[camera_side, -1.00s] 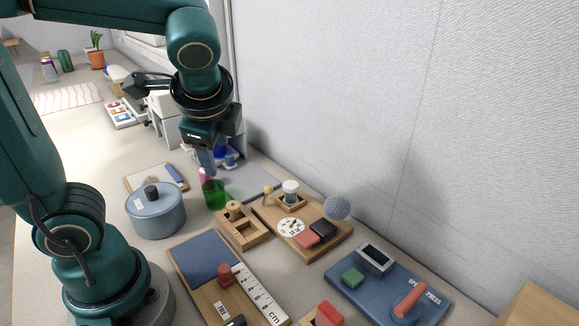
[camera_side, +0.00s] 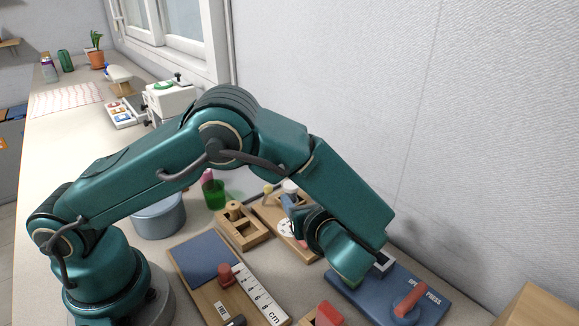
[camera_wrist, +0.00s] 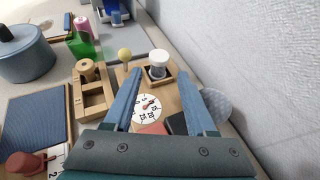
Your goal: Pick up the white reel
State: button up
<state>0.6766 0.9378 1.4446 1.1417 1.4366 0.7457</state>
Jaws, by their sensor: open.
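The white reel (camera_wrist: 158,64) stands upright in a small square wooden holder (camera_wrist: 164,80) at the far end of a wooden board in the wrist view. In the side view the reel (camera_side: 290,187) is partly hidden by my arm. My gripper (camera_wrist: 159,78) is open and empty, its two blue fingers pointing toward the reel, one to each side of it in the picture. The reel appears beyond the fingertips, and I cannot tell the exact gap. In the side view the gripper is mostly hidden behind my wrist.
The board also bears a white dial (camera_wrist: 146,108), a yellow-topped knob (camera_wrist: 124,55), and red and black blocks. A wooden peg block (camera_wrist: 92,88), green cup (camera_wrist: 80,44) and blue pot (camera_wrist: 26,55) stand left.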

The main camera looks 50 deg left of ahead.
jog(key=x, duration=1.1)
jog(key=shift+a+f, duration=0.1)
jog(key=shift+f, duration=0.05)
grip_shut()
